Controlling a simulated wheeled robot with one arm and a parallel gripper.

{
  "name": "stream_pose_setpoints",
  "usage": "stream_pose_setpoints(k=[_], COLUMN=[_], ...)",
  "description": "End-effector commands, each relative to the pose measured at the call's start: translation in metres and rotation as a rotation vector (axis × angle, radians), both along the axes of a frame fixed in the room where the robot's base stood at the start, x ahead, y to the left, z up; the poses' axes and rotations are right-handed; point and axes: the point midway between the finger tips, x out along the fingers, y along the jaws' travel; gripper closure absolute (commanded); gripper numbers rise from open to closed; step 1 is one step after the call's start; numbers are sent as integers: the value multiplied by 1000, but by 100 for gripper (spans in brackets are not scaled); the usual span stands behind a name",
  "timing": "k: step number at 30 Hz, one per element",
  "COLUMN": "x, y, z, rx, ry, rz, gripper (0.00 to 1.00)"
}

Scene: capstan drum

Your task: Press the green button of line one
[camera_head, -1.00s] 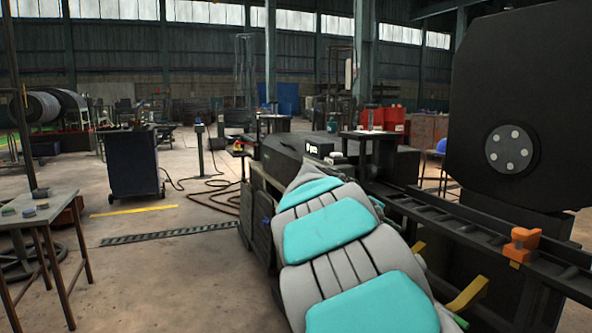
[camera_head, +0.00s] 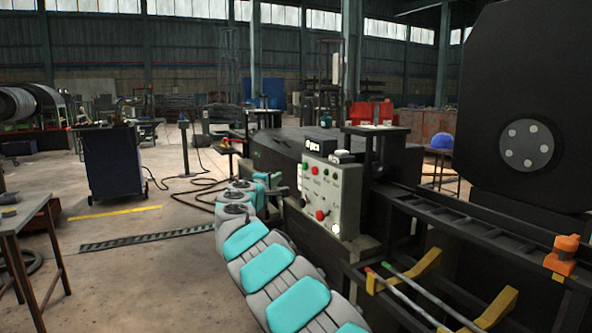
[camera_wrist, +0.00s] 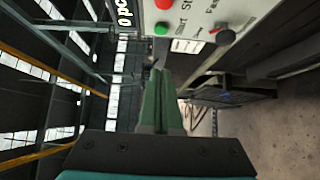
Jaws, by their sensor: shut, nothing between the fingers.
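The grey control panel (camera_head: 332,195) faces me in the head view, with small green and red buttons and knobs. Its upper row has a green button (camera_head: 305,167) beside a red one (camera_head: 315,170). In the wrist view, a green button (camera_wrist: 161,29) marked Start sits near the panel's edge, with a red button (camera_wrist: 164,4) above it. My gripper (camera_wrist: 159,72) is shut and empty; its tips show just below that green button in the picture, and I see no contact. I cannot read which line it belongs to.
A dark machine (camera_head: 275,150) stands behind the panel. A rail frame with yellow brackets (camera_head: 410,270) lies right. Open floor lies left.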

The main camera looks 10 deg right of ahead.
Motion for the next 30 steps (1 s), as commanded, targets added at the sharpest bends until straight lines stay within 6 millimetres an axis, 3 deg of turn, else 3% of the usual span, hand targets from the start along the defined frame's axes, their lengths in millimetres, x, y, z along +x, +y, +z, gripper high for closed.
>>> stream_pose_setpoints(k=[16, 30], x=[5, 41], y=[1, -17], z=[0, -1], rx=[-1, 2], ry=[-3, -1], rz=[7, 8], gripper=[100, 100])
